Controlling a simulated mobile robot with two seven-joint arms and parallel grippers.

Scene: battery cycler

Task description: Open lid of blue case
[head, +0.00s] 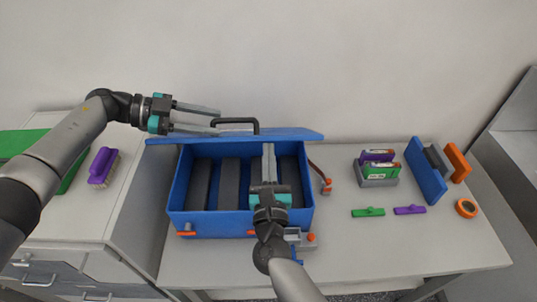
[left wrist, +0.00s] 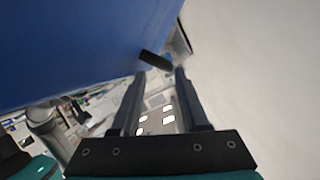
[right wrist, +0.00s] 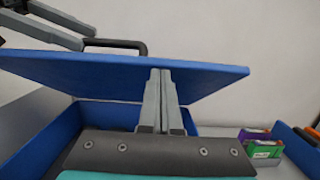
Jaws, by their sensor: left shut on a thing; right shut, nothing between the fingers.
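The blue case (head: 240,224) stands on the table with its top open, and dark blocks show inside. Its lid (head: 290,134) is raised and tilted at the back edge; the right wrist view shows its blue underside (right wrist: 100,75). A black handle (head: 236,121) sits on the lid. My left gripper (head: 217,121) is behind the lid, shut on the handle; in the left wrist view the handle (left wrist: 154,60) lies at the fingertips. My right gripper (head: 268,147) is shut and empty over the case, its fingertips at or close to the lid's underside in the right wrist view (right wrist: 161,72).
Orange latches (head: 186,234) show on the case's front. To the right are battery packs (head: 378,170), a blue upright panel (head: 425,172), green (head: 368,212) and purple (head: 409,210) pieces and an orange ring (head: 466,208). A purple brush (head: 103,167) lies on the left cabinet.

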